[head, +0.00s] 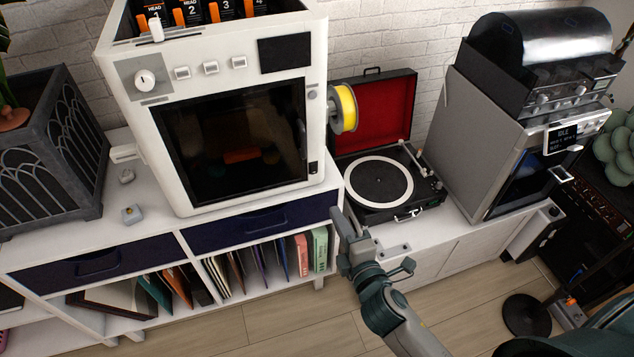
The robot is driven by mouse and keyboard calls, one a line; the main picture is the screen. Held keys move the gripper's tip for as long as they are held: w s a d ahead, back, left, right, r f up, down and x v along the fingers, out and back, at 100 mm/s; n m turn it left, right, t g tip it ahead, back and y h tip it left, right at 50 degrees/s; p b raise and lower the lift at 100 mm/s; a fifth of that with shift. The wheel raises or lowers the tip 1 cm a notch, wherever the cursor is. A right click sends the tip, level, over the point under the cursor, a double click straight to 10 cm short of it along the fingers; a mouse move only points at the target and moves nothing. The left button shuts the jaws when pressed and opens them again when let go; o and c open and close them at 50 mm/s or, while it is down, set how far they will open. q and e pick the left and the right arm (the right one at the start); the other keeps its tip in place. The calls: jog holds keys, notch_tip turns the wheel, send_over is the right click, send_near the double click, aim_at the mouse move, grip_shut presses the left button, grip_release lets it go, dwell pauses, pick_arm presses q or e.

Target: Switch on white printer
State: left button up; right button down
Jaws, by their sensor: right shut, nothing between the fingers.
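The white printer (180,190) stands on the white shelf unit at left of centre. Its small screen (284,53) is dark. Its front has a round knob (145,79), a row of square buttons (211,67), a dark glass door (235,140) and a small dark part (313,168) at the lower right of the front. I cannot tell which control is the power switch. My right gripper (343,220) is shut and empty, below and to the right of the printer, apart from it. My left gripper is out of view.
A yellow spool (343,107) is on the printer's right side. An open record player (377,190) stands right of it. A grey machine (470,150) with an "IDLE" display stands further right. A dark planter (50,150) is at left.

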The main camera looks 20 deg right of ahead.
aim_at(314, 171)
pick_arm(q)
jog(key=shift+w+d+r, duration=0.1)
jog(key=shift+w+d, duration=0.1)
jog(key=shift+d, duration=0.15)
pick_arm(e)
jog(key=shift+w, duration=0.15)
